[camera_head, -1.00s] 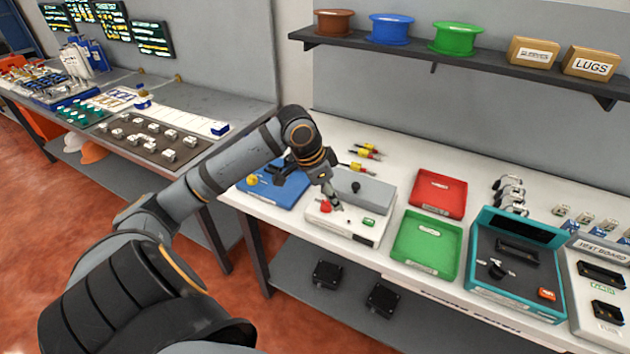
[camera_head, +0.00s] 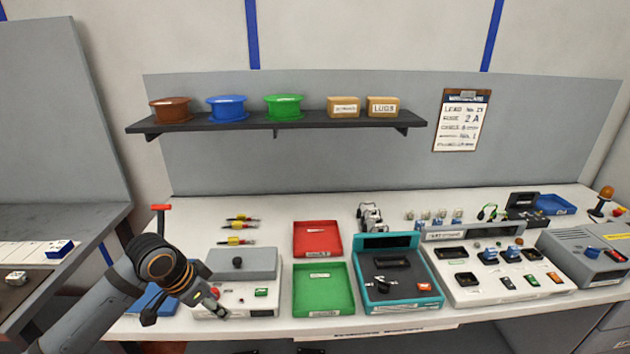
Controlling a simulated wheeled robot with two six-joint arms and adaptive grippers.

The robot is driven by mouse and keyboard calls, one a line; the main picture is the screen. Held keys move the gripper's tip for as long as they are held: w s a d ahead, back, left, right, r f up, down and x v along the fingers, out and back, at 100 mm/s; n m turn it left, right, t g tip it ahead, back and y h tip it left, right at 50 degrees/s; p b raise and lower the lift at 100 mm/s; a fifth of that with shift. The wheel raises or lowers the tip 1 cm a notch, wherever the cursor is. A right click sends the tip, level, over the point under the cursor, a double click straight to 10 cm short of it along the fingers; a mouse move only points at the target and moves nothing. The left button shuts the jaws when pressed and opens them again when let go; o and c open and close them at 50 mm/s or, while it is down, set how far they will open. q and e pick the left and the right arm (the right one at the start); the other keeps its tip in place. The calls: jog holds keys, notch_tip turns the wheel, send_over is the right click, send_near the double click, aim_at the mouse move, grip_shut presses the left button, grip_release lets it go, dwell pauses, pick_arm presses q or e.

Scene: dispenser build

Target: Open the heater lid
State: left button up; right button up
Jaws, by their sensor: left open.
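A low white unit with a flat grey lid (camera_head: 242,263) stands at the left end of the bench; I take it to be the heater. The lid lies shut on the back part, with a black knob on top. The front panel (camera_head: 240,300) carries a green switch. My left gripper (camera_head: 217,308) is open, pointing down over the panel's front left, in front of the lid and apart from its knob. It hides part of the panel; whether its tips touch the panel I cannot tell. My right gripper is not in view.
A green tray (camera_head: 323,290) and a red tray (camera_head: 317,239) lie right of the unit, then a teal case (camera_head: 397,278). A blue tray (camera_head: 150,300) is partly behind my left arm. A shelf (camera_head: 275,122) with spools hangs above. Yellow-red parts (camera_head: 238,229) lie behind the unit.

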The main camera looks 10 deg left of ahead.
pick_arm(q)
jog(key=s+d+f+n+y, duration=0.1)
jog(key=s+d+f+n, duration=0.2)
jog(key=s+f, duration=0.35)
jog(key=s+d+f+n+y, duration=0.2)
jog(key=s+d+f, duration=0.1)
jog(key=s+f, duration=0.4)
jog(key=s+a+f+g, duration=0.1)
jog(key=s+f, duration=0.1)
jog(key=f, duration=1)
jog(key=s+a+f, duration=0.1)
jog(key=f, duration=1.1)
jog(key=s+a+f+g, duration=0.1)
jog(key=s+f, duration=1.6)
jog(key=s, duration=0.1)
jog(key=shift+s+a+f+n+g, duration=0.25)
jog(key=shift+a+f+n+g, duration=0.05)
jog(key=shift+n, duration=0.1)
jog(key=shift+s+f, duration=0.1)
jog(key=shift+s, duration=0.3)
jog(key=shift+c, duration=0.2)
